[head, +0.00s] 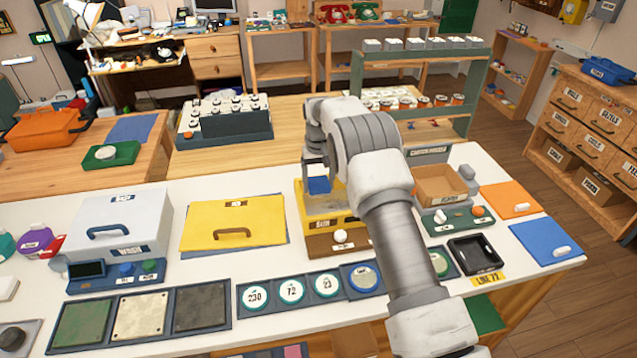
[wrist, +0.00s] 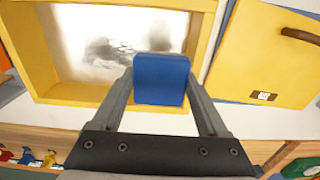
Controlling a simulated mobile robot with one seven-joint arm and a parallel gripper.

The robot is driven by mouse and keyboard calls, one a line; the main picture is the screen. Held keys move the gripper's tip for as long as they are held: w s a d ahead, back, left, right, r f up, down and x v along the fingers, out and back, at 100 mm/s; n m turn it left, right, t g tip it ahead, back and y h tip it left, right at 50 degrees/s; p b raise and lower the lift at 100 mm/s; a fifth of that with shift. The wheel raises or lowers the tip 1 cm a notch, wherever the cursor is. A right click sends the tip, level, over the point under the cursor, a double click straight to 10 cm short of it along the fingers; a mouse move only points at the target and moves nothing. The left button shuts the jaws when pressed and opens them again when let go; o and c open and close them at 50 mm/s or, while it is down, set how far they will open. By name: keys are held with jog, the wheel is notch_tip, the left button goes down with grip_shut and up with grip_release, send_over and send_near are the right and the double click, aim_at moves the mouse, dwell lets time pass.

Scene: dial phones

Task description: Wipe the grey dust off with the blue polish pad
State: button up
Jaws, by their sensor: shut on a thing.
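My gripper (head: 317,174) is shut on the blue polish pad (wrist: 161,80), which sits between its two fingers. The pad also shows in the head view (head: 319,186), over the open yellow box (head: 312,220). In the wrist view, grey dust (wrist: 103,50) lies in smudged patches on the pale floor inside the yellow box (wrist: 75,95). The pad covers part of the view of that floor near the right wall. I cannot tell whether the pad touches it. In the head view, my arm hides the box's right part.
A yellow lid (head: 232,222) with a brown handle lies left of the box. A closed white wash box (head: 118,222) stands farther left. An orange-brown tray (head: 440,185) stands to the right. Round dials (head: 291,290) and dark framed panels line the front of the counter.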

aim_at(343, 206)
jog(key=shift+f+b, duration=1.15)
jog(key=shift+f, duration=1.6)
jog(key=shift+f+b, duration=0.75)
jog(key=shift+f, duration=0.3)
jog(key=shift+w+d+r, duration=0.1)
jog(key=shift+w+d, duration=0.05)
jog(key=shift+d, duration=0.7)
jog(key=shift+w+d+r, duration=0.1)
jog(key=shift+w+d, duration=0.05)
jog(key=shift+d, duration=0.7)
jog(key=shift+w+d+f+b, duration=0.15)
jog(key=shift+d+b, duration=0.1)
jog(key=shift+d, duration=0.4)
jog(key=shift+w+d+b, duration=0.1)
jog(key=shift+d+b, duration=0.1)
jog(key=shift+d, duration=0.5)
jog(key=shift+w+d+f+b, duration=0.15)
jog(key=shift+d+b, duration=0.1)
jog(key=shift+d, duration=0.4)
jog(key=shift+w+d+r+b, duration=0.1)
jog(key=shift+w+d, duration=0.1)
jog(key=shift+d, duration=0.8)
jog(key=shift+w+d+b, duration=0.1)
jog(key=shift+w+d, duration=0.1)
jog(key=shift+d, duration=0.8)
jog(key=shift+w+d+r+b, duration=0.1)
jog(key=shift+w+d, duration=0.1)
jog(key=shift+d, duration=0.8)
